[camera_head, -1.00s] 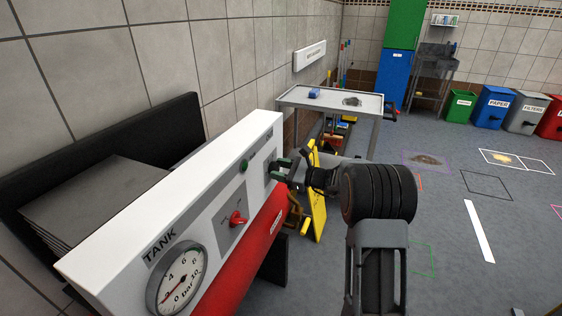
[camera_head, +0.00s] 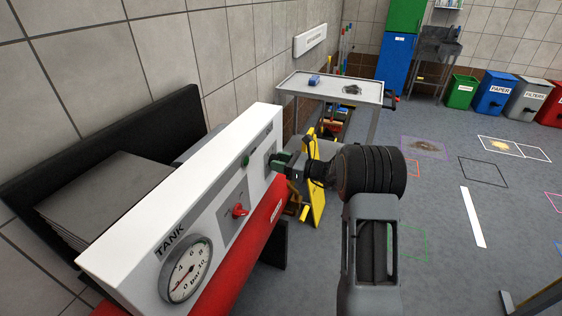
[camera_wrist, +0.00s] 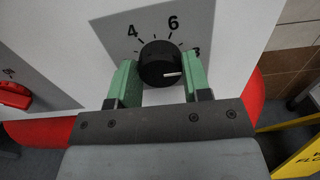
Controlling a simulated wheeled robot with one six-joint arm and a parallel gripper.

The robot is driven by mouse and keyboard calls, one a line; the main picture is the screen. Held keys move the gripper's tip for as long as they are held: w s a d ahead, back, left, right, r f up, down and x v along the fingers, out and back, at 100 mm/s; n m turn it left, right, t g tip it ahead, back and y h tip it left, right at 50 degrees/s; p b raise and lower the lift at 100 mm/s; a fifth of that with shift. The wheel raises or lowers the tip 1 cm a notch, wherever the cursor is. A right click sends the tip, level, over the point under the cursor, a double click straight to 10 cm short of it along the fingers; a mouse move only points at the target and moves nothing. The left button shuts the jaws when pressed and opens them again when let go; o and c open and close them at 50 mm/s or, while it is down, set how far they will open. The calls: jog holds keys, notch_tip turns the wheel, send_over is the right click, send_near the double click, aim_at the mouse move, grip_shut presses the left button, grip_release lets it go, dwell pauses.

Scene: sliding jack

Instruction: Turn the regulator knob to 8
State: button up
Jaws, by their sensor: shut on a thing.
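The regulator knob (camera_wrist: 160,63) is round and black, with a white pointer line on its face. In the wrist view it sits between the two green fingers of my gripper (camera_wrist: 160,83), which are shut on its sides. The pointer aims right, roughly level, slightly below the direction of the 8 (camera_wrist: 196,51). The 8 is partly hidden by the right finger. The marks 4 and 6 show above the knob. In the head view my gripper (camera_head: 277,161) is at the far end of the white panel (camera_head: 195,200), and the knob is largely hidden there.
A red switch (camera_head: 239,210), a green button (camera_head: 245,161) and the TANK gauge (camera_head: 187,270) are on the same panel. A red tank (camera_head: 262,225) lies below. A yellow floor sign (camera_head: 318,195) stands close behind my gripper. A grey table (camera_head: 335,88) is farther back.

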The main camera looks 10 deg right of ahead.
jog(key=shift+s+a+f, duration=0.1)
jog(key=shift+f, duration=0.2)
jog(key=o, duration=0.7)
jog(key=shift+o, duration=1.1)
jog(key=shift+r, duration=0.2)
jog(key=v, duration=1.4)
